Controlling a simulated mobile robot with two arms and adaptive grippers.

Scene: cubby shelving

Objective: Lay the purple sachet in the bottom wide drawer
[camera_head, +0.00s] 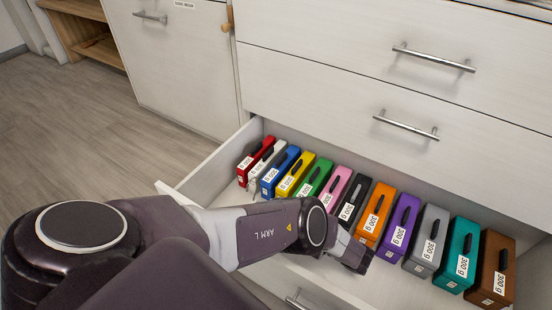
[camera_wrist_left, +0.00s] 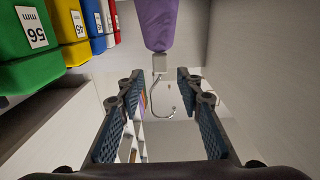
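The bottom wide drawer (camera_head: 190,190) is pulled open in the head view. My left gripper (camera_head: 350,256) is low over its inside, in front of the row of blocks, and mostly hidden by my arm. In the left wrist view my left gripper (camera_wrist_left: 158,76) is open, with a gap between its two padded fingers. The purple sachet (camera_wrist_left: 160,22) shows at the top of that view, just past the fingertips. Its grey clip and metal hook (camera_wrist_left: 170,108) reach back between the fingers without visible contact. The sachet is hidden in the head view. My right gripper is not in view.
A row of labelled coloured blocks (camera_head: 316,178) fills the rear of the drawer. Two closed drawers with bar handles (camera_head: 432,58) are above it. A closed cabinet door (camera_head: 175,60) stands to the left. Bare drawer floor shows (camera_head: 205,185) at the left end.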

